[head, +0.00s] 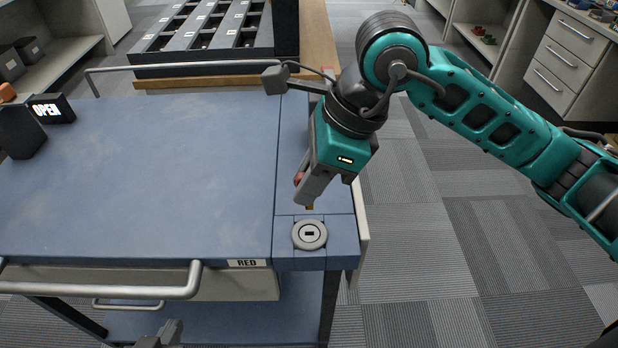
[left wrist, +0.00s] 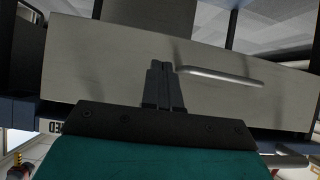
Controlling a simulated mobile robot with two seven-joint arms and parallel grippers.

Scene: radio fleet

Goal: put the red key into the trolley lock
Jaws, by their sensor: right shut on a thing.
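The trolley lock (head: 309,234) is a round grey disc with a dark slot, set in the blue trolley top's (head: 150,170) front right corner. My right gripper (head: 312,195) is shut on the red key (head: 299,179) and points down just behind the lock. Only a bit of the key's red shows beside the fingers, and a small brass tip shows below them. The key is above the top and apart from the slot. My left gripper (head: 163,336) is low in front of the trolley. In the left wrist view its fingers (left wrist: 162,75) are together and empty.
A front rail (head: 110,285) and a drawer handle (left wrist: 220,76) are near my left gripper. A slotted rack (head: 205,40) is behind. The trolley top's middle is clear.

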